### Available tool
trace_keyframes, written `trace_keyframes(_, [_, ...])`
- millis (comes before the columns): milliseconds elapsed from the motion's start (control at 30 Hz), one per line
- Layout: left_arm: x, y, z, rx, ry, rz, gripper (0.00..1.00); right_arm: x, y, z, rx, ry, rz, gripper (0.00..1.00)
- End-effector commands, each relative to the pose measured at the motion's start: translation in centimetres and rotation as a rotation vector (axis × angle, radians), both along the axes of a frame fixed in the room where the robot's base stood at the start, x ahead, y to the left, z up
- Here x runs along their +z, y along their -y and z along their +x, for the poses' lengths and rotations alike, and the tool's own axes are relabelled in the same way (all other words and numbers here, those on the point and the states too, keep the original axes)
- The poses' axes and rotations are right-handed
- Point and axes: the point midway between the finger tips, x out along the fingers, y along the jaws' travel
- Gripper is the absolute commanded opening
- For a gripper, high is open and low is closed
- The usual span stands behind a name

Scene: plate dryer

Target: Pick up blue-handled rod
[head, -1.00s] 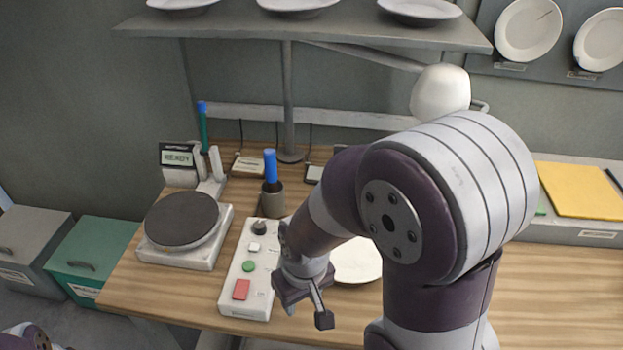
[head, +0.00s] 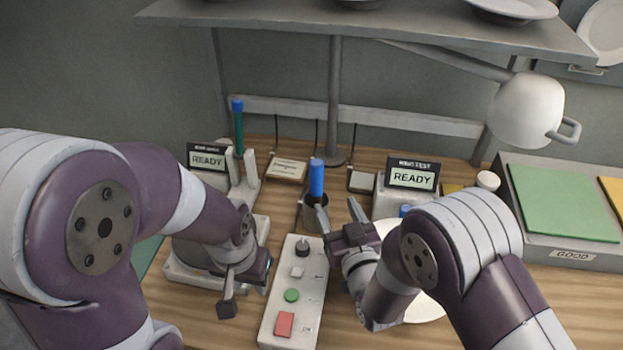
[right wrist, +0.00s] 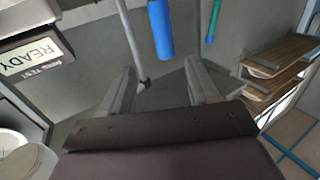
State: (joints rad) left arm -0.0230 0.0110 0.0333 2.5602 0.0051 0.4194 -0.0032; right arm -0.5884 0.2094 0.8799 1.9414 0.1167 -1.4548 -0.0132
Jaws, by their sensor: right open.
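The blue-handled rod (head: 316,178) stands upright in a small dark grey cup (head: 310,222) at the back of the table, its lower part hidden inside. My right gripper (head: 338,210) is open and empty, just in front and to the right of the cup, one finger overlapping the cup in the head view. In the right wrist view the blue handle (right wrist: 161,30) shows beyond the open fingers (right wrist: 158,75), above the gap between their tips. My left gripper (head: 245,288) is over the hotplate area at left, its jaws unclear.
A thin green rod with a blue tip (head: 238,125) stands in a white holder left of the cup. A control box (head: 294,315) with buttons lies in front. A display reading READY (head: 412,175), a lamp (head: 527,108) and a shelf overhead (head: 370,30) limit room.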

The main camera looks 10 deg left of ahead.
Motion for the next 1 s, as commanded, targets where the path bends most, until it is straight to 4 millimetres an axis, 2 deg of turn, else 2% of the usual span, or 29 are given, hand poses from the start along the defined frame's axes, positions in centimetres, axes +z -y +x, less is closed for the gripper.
trace_keyframes(300, [1.6, 0.0, 0.0, 0.000, 0.000, 0.000, 0.40, 0.3, -3.0, 5.5, 0.002, 0.007, 0.004, 0.62])
trace_keyframes(467, [2.2, 0.0, 0.0, 0.000, 0.000, 0.000, 0.40, 0.4, -4.0, 7.1, 0.002, 0.005, 0.003, 0.62])
trace_keyframes(633, [3.5, 0.0, 0.0, 0.000, 0.001, 0.000, 0.40, 0.6, -5.8, 9.7, 0.001, 0.005, 0.003, 0.62])
trace_keyframes(767, [3.6, 0.0, 0.0, 0.000, 0.000, 0.000, 0.40, 0.5, -6.3, 10.8, 0.001, 0.005, 0.003, 0.62])
trace_keyframes(933, [3.5, 0.0, 0.0, 0.000, 0.000, 0.000, 0.40, 0.4, -6.3, 10.8, 0.001, 0.005, 0.003, 0.62])
trace_keyframes(967, [3.5, 0.0, 0.0, 0.000, 0.000, 0.000, 0.40, 0.4, -6.3, 10.8, 0.001, 0.005, 0.003, 0.59])
trace_keyframes(1000, [3.5, 0.0, 0.0, 0.000, 0.000, 0.000, 0.40, 0.4, -6.3, 10.8, 0.001, 0.005, 0.003, 0.46])
